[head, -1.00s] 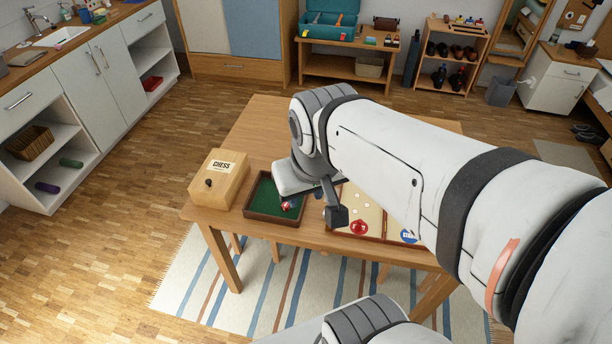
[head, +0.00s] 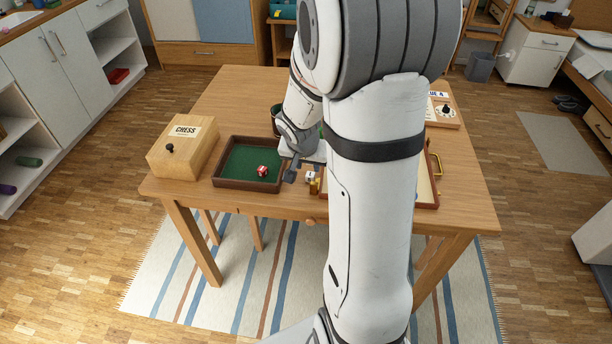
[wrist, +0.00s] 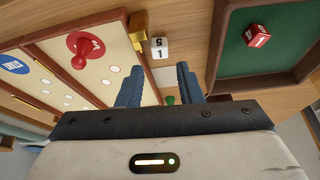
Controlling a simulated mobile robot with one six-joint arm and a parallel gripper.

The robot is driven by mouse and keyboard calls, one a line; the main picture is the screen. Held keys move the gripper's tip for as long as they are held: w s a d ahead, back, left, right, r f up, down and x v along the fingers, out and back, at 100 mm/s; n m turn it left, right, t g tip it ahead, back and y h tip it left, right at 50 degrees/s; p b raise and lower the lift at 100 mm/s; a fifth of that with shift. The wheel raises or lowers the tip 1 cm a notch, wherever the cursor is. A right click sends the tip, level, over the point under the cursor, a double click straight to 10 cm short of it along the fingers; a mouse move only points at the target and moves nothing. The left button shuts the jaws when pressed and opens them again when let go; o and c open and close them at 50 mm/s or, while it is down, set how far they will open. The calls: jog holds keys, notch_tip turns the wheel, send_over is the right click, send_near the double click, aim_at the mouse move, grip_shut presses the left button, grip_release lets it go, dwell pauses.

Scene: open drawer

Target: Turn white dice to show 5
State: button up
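The white die (head: 310,176) lies on the table between the green tray and the game board. In the wrist view the white die (wrist: 160,48) has two faces visible, one with a 5 and one with a 1; I cannot tell for sure which is on top. My gripper (head: 303,167) is low over the table beside the die. In the wrist view my gripper (wrist: 158,72) is open, with two blue fingers apart and nothing held. The die appears beyond the fingertips, roughly in line with the gap.
A red die (head: 263,170) sits in the green-lined tray (head: 218,181). A CHESS box (head: 168,152) stands left of it. The game board (wrist: 45,50) with a red pawn (wrist: 80,60) and brass latch (wrist: 138,28) is close beside the white die. My arm hides much of the board in the head view.

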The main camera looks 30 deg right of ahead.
aim_at(310, 177)
jog(key=x, duration=0.2)
jog(key=b+x, duration=0.1)
jog(key=x, duration=0.3)
jog(key=shift+s+a+f, duration=0.1)
jog(key=shift+s+a, duration=0.05)
jog(key=shift+s, duration=0.15)
jog(key=shift+f+b, duration=0.3)
jog(key=shift+w+f, duration=0.15)
jog(key=shift+f, duration=0.05)
jog(key=shift+r, duration=0.15)
jog(key=shift+c, duration=1.4)
jog(key=shift+r, duration=0.1)
grip_shut()
